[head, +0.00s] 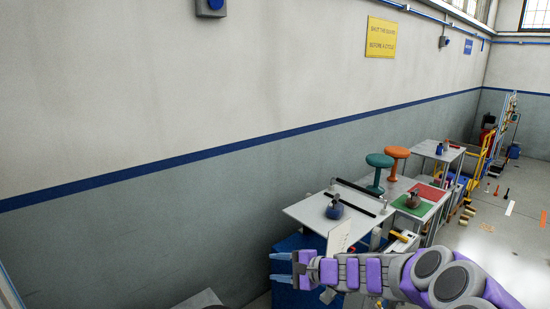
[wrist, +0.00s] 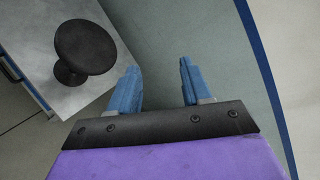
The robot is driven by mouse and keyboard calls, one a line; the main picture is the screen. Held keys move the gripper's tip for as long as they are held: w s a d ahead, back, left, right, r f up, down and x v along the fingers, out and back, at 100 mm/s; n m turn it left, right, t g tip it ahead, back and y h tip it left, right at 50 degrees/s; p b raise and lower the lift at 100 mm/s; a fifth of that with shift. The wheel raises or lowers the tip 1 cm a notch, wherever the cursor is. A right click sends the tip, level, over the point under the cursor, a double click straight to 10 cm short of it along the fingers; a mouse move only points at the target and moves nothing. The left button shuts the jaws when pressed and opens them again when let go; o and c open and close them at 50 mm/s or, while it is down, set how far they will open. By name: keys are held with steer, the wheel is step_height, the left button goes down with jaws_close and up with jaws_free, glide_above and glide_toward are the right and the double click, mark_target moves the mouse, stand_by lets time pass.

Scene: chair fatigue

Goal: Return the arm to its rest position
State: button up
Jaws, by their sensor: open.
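My arm, purple and grey, reaches in from the lower right of the head view. My gripper (head: 282,268) is at its left end, with blue fingers pointing left. In the wrist view my gripper (wrist: 158,82) shows two blue fingers spread apart, with nothing between them. A black round stool (wrist: 84,47) stands on a pale grey surface (wrist: 50,85) to the left of the fingers, apart from them.
A grey table (head: 310,208) with a dark blue item (head: 335,210) stands behind my gripper. Green (head: 375,172) and orange (head: 396,156) stools stand beyond it, near more benches. The wall (head: 130,240) runs along the left. Open floor (head: 500,240) lies at the right.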

steer(key=s+a+r+n+g+h, duration=0.1)
steer(key=s+a+r+n+g, duration=0.15)
steer(key=s, duration=0.55)
steer(key=s+a+r+n+g+h, duration=0.1)
steer(key=s+n+g, duration=0.1)
steer(key=s+n, duration=0.35)
steer(key=s+a+r+n+g+h, duration=0.1)
steer(key=s+a+r+g, duration=0.1)
steer(key=s, duration=0.8)
steer(key=s+d+f+n+g+h, duration=0.2)
steer(key=s+d+h, duration=0.7)
steer(key=s+d, duration=0.9)
steer(key=s+f, duration=0.1)
steer(key=s, duration=0.2)
steer(key=shift+s+d+f+n, duration=0.15)
steer(key=shift+s+f+n, duration=0.15)
steer(key=shift+f, duration=0.05)
